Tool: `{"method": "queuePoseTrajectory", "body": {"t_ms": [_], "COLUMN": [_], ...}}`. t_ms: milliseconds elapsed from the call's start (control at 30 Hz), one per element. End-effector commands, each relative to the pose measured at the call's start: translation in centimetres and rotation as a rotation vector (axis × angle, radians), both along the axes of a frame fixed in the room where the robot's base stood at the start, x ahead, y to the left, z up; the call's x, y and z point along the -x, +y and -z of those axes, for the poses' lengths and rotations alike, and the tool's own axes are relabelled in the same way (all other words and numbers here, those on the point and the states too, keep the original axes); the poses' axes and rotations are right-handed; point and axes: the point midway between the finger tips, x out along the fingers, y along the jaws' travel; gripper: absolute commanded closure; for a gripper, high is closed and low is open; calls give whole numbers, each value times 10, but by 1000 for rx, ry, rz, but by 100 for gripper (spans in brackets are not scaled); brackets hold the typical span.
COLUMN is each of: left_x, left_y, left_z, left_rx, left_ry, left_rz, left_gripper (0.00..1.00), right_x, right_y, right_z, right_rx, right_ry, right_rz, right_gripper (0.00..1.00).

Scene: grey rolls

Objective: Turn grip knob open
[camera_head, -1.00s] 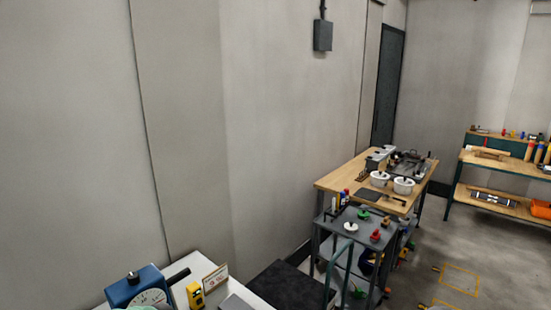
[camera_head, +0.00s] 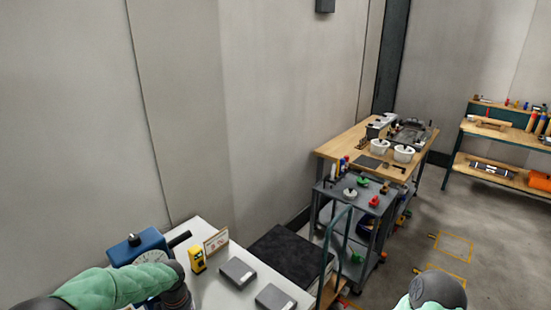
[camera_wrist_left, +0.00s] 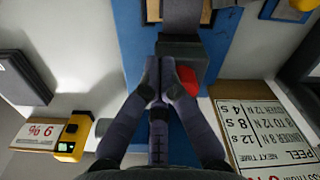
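A blue device (camera_head: 140,246) with a round dial stands at the lower left in the head view, a black knob (camera_head: 134,240) on top. My left arm covers part of it. In the left wrist view, its blue body (camera_wrist_left: 228,45) runs behind my left gripper (camera_wrist_left: 160,78). The two fingertips are together, just in front of a dark grey block (camera_wrist_left: 185,47). A red part (camera_wrist_left: 188,80) shows beside the right fingertip, partly hidden; I cannot tell whether it is the grip knob. I see nothing held. My right gripper is out of view; only part of that arm shows.
The white table (camera_head: 215,286) also holds a yellow instrument (camera_head: 198,260), a small sign (camera_head: 216,241) and grey boxes (camera_head: 238,272). A printed peel card (camera_wrist_left: 268,135) lies close on the right in the wrist view. A grey cart (camera_head: 350,200) stands farther right.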

Motion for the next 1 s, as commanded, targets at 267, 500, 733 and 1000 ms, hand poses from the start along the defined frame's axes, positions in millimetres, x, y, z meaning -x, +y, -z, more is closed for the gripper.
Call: {"method": "queuePoseTrajectory", "body": {"t_ms": [267,500,733,1000], "left_x": [-4,-6,-7,-7], "left_y": [3,-1,-5,-5], "left_z": [-7,-8,-11,-36], "left_rx": [-3,-4,-3,-3], "left_ry": [-12,-14,-15,-15], "left_rz": [-6,-7,-7,-8], "left_gripper": [100,100,100,100], "right_x": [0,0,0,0], "right_y": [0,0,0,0], "right_z": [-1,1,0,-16], "right_rx": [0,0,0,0], "right_ry": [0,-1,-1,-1], "right_rz": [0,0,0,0], "right_gripper": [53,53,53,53]}}
